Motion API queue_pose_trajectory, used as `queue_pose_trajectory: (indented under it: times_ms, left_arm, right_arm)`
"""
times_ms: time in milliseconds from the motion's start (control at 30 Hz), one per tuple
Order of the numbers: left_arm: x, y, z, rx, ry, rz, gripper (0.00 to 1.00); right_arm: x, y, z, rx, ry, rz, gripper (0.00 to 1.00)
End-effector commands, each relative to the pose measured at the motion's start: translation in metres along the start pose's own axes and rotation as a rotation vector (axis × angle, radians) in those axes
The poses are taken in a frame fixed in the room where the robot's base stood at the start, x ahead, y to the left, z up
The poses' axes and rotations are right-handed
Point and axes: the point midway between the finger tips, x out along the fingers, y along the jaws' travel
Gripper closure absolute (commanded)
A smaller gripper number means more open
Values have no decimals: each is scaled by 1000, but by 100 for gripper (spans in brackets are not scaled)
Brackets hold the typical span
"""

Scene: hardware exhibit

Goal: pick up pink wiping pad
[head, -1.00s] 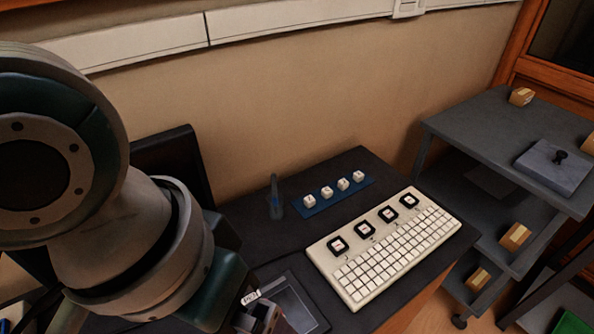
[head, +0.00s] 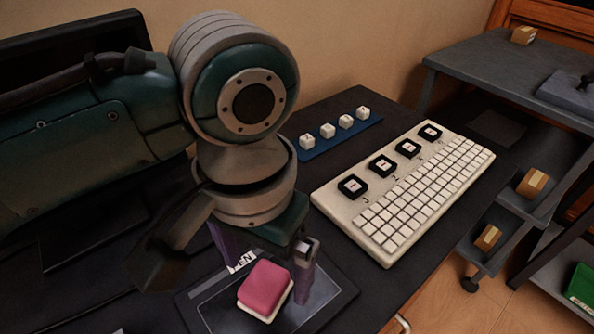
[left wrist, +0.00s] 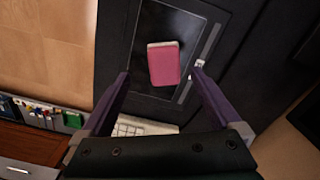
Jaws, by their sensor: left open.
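The pink wiping pad (head: 264,286) has a pink top and a pale base. It lies on a dark, framed flat panel (head: 327,293) on the desk. The pad also shows in the left wrist view (left wrist: 163,64), beyond my fingertips and between their lines. My left gripper (head: 268,278) is open and empty, pointing down above the pad, with purple fingers on either side. Both fingers show apart in the left wrist view (left wrist: 161,76). In the head view part of one finger is hidden behind the pad and wrist. My right gripper is not in view.
A white keyboard (head: 385,258) with black-framed keys lies right of the panel. A blue strip (head: 345,143) with white keycaps lies behind. A dark monitor (head: 75,40) stands at the left. A grey shelf cart (head: 475,62) holding small boxes stands at the right.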

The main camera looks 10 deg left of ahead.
Motion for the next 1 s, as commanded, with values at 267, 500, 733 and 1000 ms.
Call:
queue_pose_trajectory:
  times_ms: [267, 500, 733, 1000]
  left_arm:
    - [43, -6, 3, 1, -2, -2, 3]
    - [48, -7, 3, 1, 0, -2, 3]
    - [48, -6, 3, 1, 0, -2, 20]
    - [47, -6, 2, 1, 0, -2, 51]
  right_arm:
    - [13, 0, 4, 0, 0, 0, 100]
    - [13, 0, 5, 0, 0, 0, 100]
    - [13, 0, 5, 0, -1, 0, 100]
    - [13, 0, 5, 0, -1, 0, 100]
